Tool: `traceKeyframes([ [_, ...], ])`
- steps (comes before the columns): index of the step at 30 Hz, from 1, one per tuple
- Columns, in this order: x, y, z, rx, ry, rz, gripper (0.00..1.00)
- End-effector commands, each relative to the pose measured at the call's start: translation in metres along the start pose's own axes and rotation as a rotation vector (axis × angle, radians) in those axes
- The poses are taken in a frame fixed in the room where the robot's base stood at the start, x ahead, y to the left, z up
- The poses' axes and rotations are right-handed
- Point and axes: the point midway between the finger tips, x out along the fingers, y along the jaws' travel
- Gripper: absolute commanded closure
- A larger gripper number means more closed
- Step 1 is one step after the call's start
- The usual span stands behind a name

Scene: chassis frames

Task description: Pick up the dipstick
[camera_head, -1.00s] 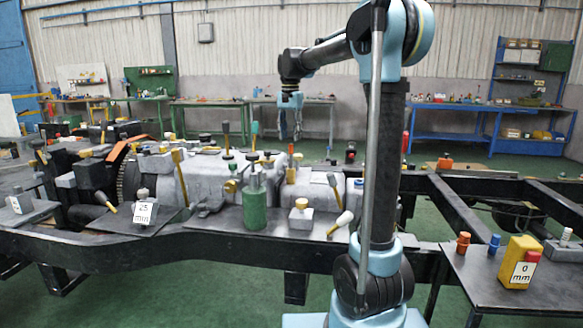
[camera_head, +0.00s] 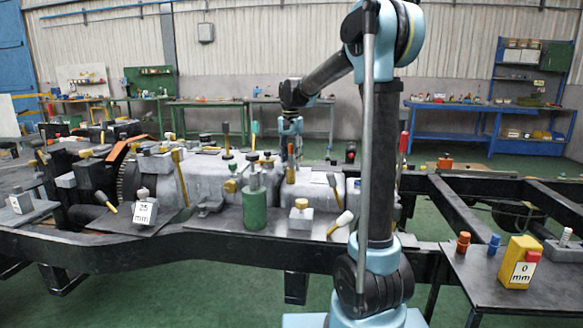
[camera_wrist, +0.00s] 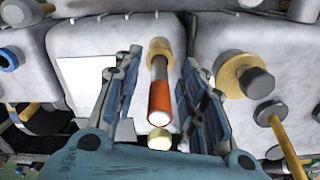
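A slim stick with an orange-red end and a yellow collar, which looks like the dipstick (camera_wrist: 159,95), stands on the grey engine block. In the wrist view, my gripper (camera_wrist: 163,60) is open, with one blue finger on each side of the stick and gaps between. The stick's orange-red end points toward my palm. I cannot tell how far down the fingers reach around it.
A yellow-collared dark cap (camera_wrist: 247,75) and a yellow-handled lever (camera_wrist: 279,130) stand close to the right finger. A green cylinder (camera_head: 254,208) and a white-knobbed lever (camera_head: 342,222) stand in front. A yellow block (camera_head: 519,262) rests on the right-hand plate.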

Motion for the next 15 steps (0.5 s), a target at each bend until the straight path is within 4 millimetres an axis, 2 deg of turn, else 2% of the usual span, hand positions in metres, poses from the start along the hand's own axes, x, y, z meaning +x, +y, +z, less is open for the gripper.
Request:
traceKeyframes([
  [4, -0.0002, 0.0, 0.0, 0.0, 0.0, 0.0, 0.64],
  [9, -0.0003, 0.0, 0.0, 0.0, 0.0, 0.0, 1.0],
  [15, -0.0004, 0.0001, 0.0001, 0.0, 0.0, 0.0, 1.0],
])
